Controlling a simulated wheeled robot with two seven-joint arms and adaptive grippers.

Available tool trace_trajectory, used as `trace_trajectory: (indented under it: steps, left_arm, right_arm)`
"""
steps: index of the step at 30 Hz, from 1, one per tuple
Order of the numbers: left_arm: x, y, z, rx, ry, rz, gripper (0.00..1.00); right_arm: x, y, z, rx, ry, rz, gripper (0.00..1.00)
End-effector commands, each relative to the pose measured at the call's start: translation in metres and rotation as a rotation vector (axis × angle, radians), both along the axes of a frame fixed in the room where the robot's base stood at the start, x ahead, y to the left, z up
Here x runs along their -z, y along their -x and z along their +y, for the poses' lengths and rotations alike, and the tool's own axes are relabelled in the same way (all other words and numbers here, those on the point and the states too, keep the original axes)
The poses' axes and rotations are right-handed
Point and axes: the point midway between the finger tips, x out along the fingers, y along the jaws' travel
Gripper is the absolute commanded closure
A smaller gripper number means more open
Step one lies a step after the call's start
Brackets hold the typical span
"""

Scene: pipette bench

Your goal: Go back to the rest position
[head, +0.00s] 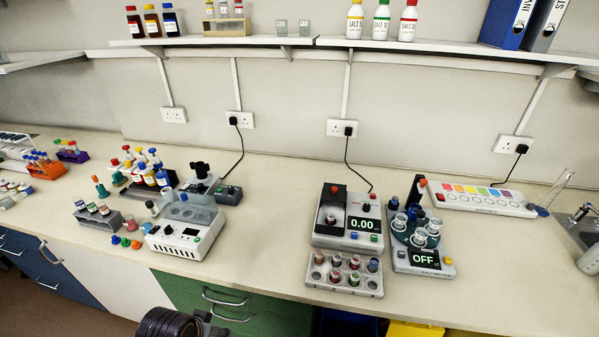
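Neither of my grippers shows in the head view. A black ribbed rounded part, which looks like a piece of my own arm, shows at the bottom edge in front of the cabinets. It is below the bench top (270,190) and apart from everything on it. No gripper fingers can be seen, so what they hold, if anything, is hidden.
The bench holds a balance (346,218) reading 0.00, a vial tray (344,287), a device reading OFF (422,257), a white box instrument (180,238), bottles and tube racks. A color-patch strip (480,199) lies right. Bench between instrument and balance is clear.

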Motion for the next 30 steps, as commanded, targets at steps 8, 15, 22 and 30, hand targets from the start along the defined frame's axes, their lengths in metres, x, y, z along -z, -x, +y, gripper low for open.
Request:
trace_trajectory:
  steps: [8,15,22,30]
  left_arm:
    - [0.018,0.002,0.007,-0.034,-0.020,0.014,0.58]
    - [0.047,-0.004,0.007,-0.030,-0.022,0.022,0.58]
    - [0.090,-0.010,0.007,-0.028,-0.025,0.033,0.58]
    - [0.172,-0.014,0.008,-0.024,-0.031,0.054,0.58]
  right_arm:
    - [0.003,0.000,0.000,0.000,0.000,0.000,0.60]
    - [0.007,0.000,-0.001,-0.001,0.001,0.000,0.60]
    - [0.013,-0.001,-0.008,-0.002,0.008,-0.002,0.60]
    - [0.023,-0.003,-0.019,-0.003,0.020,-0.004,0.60]
